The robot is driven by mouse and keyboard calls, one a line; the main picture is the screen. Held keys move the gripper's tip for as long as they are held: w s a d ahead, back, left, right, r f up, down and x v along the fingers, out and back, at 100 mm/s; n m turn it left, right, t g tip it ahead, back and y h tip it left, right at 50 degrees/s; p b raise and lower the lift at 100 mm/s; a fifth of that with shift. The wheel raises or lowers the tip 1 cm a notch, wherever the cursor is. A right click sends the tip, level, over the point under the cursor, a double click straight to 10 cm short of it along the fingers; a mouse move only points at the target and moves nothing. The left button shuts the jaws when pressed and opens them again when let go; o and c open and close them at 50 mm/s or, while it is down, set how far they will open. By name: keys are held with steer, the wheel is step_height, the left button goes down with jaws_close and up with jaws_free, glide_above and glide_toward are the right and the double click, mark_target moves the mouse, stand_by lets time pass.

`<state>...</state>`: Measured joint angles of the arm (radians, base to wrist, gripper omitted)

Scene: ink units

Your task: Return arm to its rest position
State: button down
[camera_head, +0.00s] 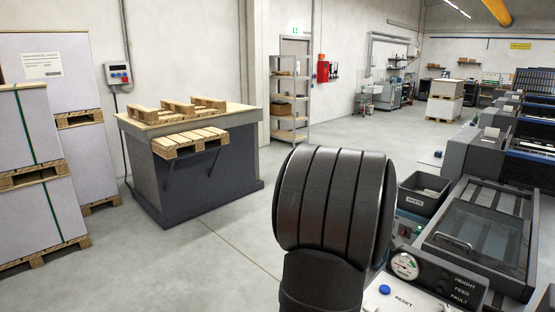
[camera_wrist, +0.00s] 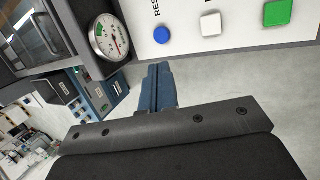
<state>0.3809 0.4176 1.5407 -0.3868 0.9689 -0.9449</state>
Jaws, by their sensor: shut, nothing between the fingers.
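My gripper (camera_wrist: 157,84) shows in the wrist view with its blue-grey fingers together and nothing between them. It is over the pale floor, just below the edge of a white control panel (camera_wrist: 240,45). The panel carries a blue button (camera_wrist: 162,35), a white button (camera_wrist: 210,24) and a green button (camera_wrist: 277,12). The fingers look apart from the panel. In the head view my dark arm link fills the lower middle, and the gripper is hidden there.
A round gauge (camera_head: 404,266) and a blue button (camera_head: 384,289) on the machine are close to the right of my arm. A grey bin (camera_head: 421,202) stands behind them. Left are a pallet-topped bench (camera_head: 225,166) and wrapped stacks (camera_head: 25,130). The floor (camera_head: 185,270) between is clear.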

steer(key=shift+v, duration=2.35)
